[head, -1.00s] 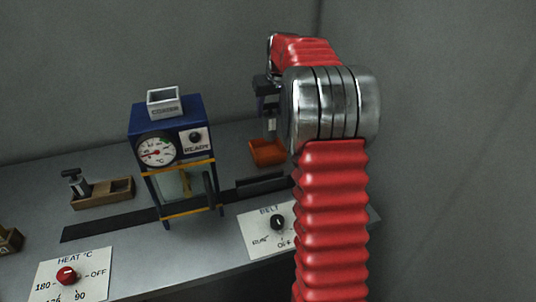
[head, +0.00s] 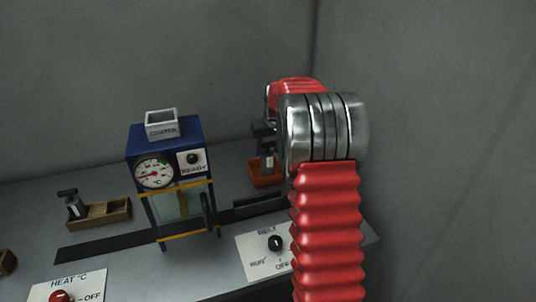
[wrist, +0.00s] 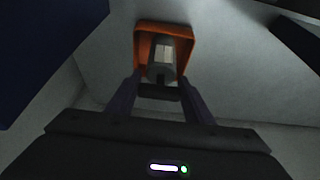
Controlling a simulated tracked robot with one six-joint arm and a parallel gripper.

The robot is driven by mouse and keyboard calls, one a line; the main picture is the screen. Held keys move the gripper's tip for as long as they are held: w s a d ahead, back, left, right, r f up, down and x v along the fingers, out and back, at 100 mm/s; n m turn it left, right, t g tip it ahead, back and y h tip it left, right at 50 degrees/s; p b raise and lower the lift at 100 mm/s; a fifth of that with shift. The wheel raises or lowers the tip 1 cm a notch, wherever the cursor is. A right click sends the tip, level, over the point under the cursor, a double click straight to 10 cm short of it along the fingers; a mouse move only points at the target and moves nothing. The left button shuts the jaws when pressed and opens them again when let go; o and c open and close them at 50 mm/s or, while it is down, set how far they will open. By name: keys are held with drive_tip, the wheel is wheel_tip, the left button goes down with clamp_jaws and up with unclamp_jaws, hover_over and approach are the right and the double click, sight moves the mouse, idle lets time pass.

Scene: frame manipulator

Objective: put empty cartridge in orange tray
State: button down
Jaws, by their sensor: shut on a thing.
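A grey metal cartridge (wrist: 161,62) with a pale patch is held in my gripper (wrist: 160,90), which is shut on it. In the head view the cartridge (head: 268,163) hangs upright under my gripper, partly behind my arm. The orange tray (head: 260,183) stands on the table at the back, right of the blue machine. The cartridge's lower end appears at or just above the tray. In the wrist view it lies within the tray's outline (wrist: 140,40). I cannot tell whether it touches the tray floor.
The blue coater machine (head: 140,139) with a gauge stands left of my gripper. A dark belt strip (head: 105,245) runs through it. A wooden tray (head: 112,213) at left holds another cartridge (head: 75,205). Heat (head: 75,287) and belt (head: 257,262) dial panels are at the front.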

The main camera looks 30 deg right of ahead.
drive_tip(key=shift+f, duration=1.4)
drive_tip(key=c, duration=0.9)
unclamp_jaws()
drive_tip(key=v, duration=1.2)
